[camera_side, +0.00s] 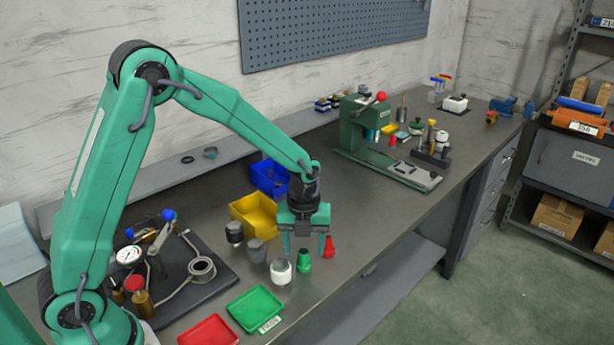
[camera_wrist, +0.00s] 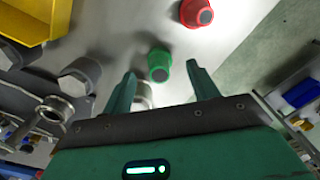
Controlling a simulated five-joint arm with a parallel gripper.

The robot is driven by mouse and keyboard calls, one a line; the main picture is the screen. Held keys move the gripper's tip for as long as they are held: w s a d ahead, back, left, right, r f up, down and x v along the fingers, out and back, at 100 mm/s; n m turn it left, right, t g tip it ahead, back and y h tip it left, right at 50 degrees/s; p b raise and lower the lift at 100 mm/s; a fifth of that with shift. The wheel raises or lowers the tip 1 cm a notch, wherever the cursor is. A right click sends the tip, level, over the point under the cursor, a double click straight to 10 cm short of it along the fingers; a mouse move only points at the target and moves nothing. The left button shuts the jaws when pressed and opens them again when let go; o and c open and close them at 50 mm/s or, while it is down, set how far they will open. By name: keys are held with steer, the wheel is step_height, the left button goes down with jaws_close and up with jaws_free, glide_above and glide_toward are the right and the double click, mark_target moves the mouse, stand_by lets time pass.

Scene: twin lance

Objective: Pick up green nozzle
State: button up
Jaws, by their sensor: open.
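The green nozzle (camera_side: 304,262) stands upright on the bench, between a white-topped nozzle (camera_side: 281,271) and a red nozzle (camera_side: 328,247). In the wrist view the green nozzle (camera_wrist: 159,65) shows from above, ahead of the fingertips and between their lines. The red nozzle (camera_wrist: 196,13) lies beyond it. My gripper (camera_side: 306,252) is open and empty, its fingers pointing down close above the green nozzle. In the wrist view my gripper (camera_wrist: 162,82) has its two fingers apart. The white-topped nozzle is mostly hidden there behind a finger.
Two grey nozzles (camera_side: 256,251) stand to the left, near a yellow bin (camera_side: 254,216) and a blue bin (camera_side: 269,178). A green tray (camera_side: 255,308) and a red tray (camera_side: 209,331) lie in front. A green press (camera_side: 361,125) stands further right. The bench's front edge is close.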

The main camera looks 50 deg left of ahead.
mark_target(304, 252)
steer(key=shift+s+f, duration=0.15)
steer(key=shift+f, duration=2)
steer(key=c, duration=1.1)
